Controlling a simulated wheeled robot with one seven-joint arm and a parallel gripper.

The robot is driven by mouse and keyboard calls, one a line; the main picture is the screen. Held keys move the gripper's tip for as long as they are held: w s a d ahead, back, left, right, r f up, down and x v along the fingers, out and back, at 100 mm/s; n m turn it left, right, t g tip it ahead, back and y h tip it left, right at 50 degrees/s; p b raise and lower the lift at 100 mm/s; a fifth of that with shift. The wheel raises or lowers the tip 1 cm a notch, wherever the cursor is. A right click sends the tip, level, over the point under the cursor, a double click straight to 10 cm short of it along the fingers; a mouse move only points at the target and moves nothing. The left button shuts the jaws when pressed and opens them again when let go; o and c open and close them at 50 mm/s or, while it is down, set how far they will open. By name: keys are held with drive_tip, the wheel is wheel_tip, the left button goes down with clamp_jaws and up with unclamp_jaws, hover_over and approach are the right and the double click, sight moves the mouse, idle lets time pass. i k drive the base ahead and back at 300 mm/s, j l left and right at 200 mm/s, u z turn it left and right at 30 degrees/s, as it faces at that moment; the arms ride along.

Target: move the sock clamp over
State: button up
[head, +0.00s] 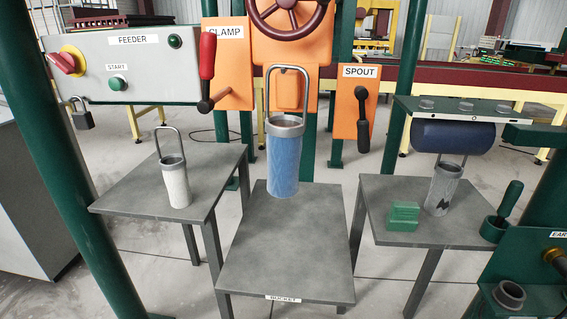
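The orange panel labelled CLAMP (226,75) is mounted behind the right end of the grey FEEDER box in the head view. A lever with a red grip (207,53) stands upright in front of this panel. Its dark pivot (205,105) is at the lower end, with a short shaft running up and right towards the panel. Part of the panel is hidden behind the box and the lever. I cannot make out a sock as such. My gripper is not in view.
An orange SPOUT panel (354,103) carries a black lever pointing down. A maroon wheel (289,12) is above centre. A tall blue canister (283,160) stands on the BUCKET table (290,250). Side tables hold a white canister (177,185), a grey canister (442,190) and a green block (403,215).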

sight(208, 44)
drive_tip(key=u, duration=0.6)
drive_tip(key=i+j+u, duration=0.2)
drive_tip(key=u, duration=0.3)
drive_tip(key=i+j+u, duration=0.3)
drive_tip(key=u, duration=0.2)
